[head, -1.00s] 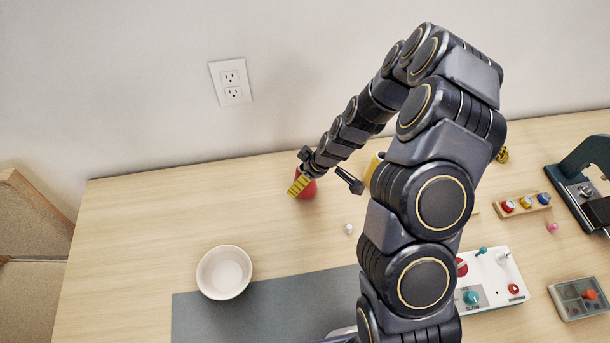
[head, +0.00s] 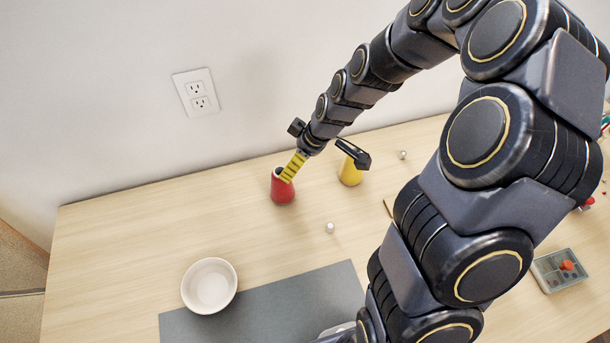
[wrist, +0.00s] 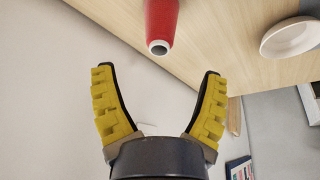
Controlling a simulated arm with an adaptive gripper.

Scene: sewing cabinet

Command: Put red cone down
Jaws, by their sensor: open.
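The red cone (head: 281,188) stands upright on the wooden table (head: 130,235), toward the back near the wall. My gripper (head: 288,166) is just above and beside its top in the head view. In the wrist view the yellow-padded fingers of my gripper (wrist: 157,88) are spread wide with nothing between them. The red cone (wrist: 163,20) also shows in the wrist view, beyond the fingertips and apart from them, with its dark open tip toward me.
A white bowl (head: 210,286) and a grey mat (head: 265,310) lie nearer the front. A small whitish object (head: 330,228) and a compartment box (head: 560,271) are on the table. The left of the table is clear.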

